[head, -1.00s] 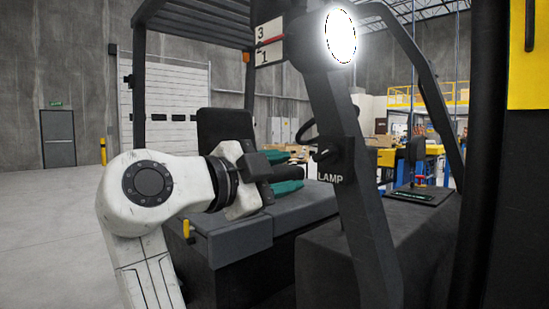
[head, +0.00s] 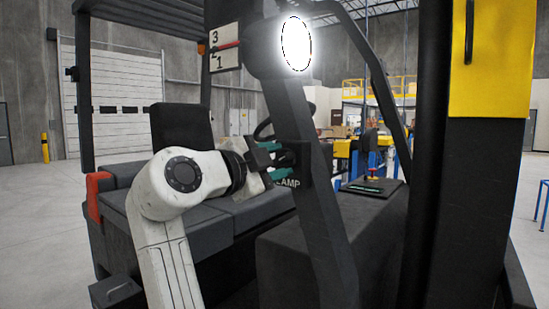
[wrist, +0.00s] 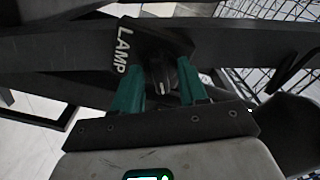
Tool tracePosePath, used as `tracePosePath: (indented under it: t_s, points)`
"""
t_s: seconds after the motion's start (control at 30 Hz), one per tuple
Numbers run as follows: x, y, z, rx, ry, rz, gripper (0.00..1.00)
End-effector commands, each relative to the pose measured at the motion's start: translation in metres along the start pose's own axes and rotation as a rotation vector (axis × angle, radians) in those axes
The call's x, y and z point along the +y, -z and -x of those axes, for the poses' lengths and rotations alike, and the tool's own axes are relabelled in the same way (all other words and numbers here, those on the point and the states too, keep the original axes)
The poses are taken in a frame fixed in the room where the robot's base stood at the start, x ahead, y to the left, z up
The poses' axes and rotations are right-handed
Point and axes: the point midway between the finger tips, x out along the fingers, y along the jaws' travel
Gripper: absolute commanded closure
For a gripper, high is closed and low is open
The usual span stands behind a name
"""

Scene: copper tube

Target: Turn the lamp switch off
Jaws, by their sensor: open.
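The lamp (head: 296,43) at the top of the dark post glows bright white. The lamp switch, a dark knob (wrist: 163,86) on a black box labelled LAMP, sits on the post below the lamp. In the head view my gripper (head: 284,160) is at the switch box (head: 318,160) and hides most of the knob. In the wrist view my gripper (wrist: 160,90) is open, with one green finger on each side of the knob. I cannot tell whether the fingers touch it.
The dark post (head: 325,225) slants down from the lamp. A dark seat (head: 182,131) and a steering wheel (head: 268,128) are behind my arm. A thick dark pillar with a yellow panel (head: 491,55) stands at the right. Open floor (head: 38,215) lies at the left.

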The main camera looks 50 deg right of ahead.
Motion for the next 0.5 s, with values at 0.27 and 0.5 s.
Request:
tracePosePath:
  t_s: [0.27,0.5]
  points:
    - [0.0003,-0.0002,-0.0012,-0.001,0.0,0.0,0.57]
    - [0.0002,-0.0002,-0.001,0.0,0.0,0.0,0.8]
